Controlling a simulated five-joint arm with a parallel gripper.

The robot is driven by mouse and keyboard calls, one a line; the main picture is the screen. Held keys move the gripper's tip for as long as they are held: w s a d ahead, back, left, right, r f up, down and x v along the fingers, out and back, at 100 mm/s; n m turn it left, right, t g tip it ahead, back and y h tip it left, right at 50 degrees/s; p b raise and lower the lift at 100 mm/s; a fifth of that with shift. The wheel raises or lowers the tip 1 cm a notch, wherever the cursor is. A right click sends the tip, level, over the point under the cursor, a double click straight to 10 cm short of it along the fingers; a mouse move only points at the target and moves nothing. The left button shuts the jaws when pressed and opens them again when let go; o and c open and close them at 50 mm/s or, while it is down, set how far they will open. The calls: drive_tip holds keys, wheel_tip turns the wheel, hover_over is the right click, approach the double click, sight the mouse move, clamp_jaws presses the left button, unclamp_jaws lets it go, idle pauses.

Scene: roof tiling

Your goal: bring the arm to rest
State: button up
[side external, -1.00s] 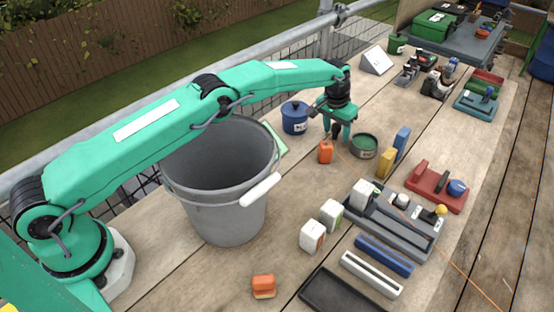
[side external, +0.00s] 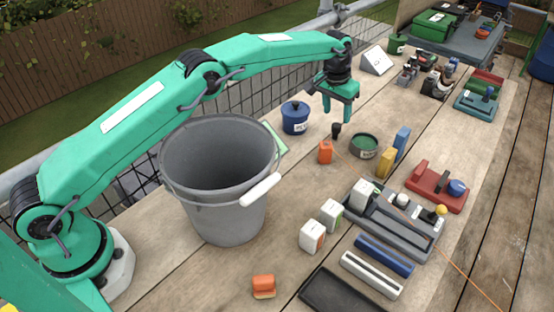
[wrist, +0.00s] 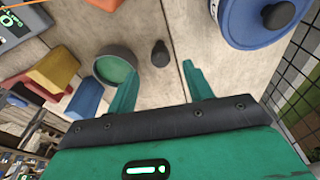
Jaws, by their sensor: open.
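My gripper (side external: 338,112) is green, open and empty, held above the wooden planks behind the green-topped round tin. In the wrist view my gripper (wrist: 160,85) shows its two fingers spread apart. A small black knob-like object (side external: 336,130) stands on the planks below the fingers. It also shows in the wrist view (wrist: 160,54), beyond and between the fingertips, with nothing touching it. My arm reaches over the grey bucket and is bent at the elbow.
A grey bucket (side external: 222,205) stands under my arm. Near the gripper are a blue lidded pot (side external: 295,120), an orange block (side external: 325,152), a round green tin (side external: 364,145), and yellow (side external: 385,162) and blue (side external: 402,139) blocks. A metal rail and mesh run behind.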

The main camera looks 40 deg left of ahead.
drive_tip(key=shift+r, duration=0.15)
drive_tip(key=shift+s+a+r, duration=0.1)
drive_tip(key=shift+a+r, duration=0.05)
drive_tip(key=shift+r, duration=0.3)
drive_tip(key=s+a+r+t, duration=0.1)
drive_tip(key=s+a+r, duration=0.3)
drive_tip(key=s+r, duration=0.55)
drive_tip(key=s+a+r+t, duration=0.1)
drive_tip(key=s+a+r, duration=0.3)
drive_tip(key=s+r, duration=0.55)
drive_tip(key=s+a+r, duration=0.1)
drive_tip(key=s+a, duration=0.1)
drive_tip(key=s, duration=0.5)
drive_tip(key=s+a+r, duration=0.2)
drive_tip(key=s, duration=0.4)
drive_tip(key=s+a+f, duration=0.1)
drive_tip(key=s+f, duration=0.2)
drive_tip(key=s, duration=0.3)
drive_tip(key=s+f+t, duration=0.1)
drive_tip(key=s+f, duration=0.2)
drive_tip(key=s, duration=0.4)
drive_tip(key=shift+a+f+n+t, duration=0.25)
drive_tip(key=shift+a+n+t, duration=0.05)
drive_tip(key=shift+a+n, duration=0.1)
drive_tip(key=shift+s, duration=0.1)
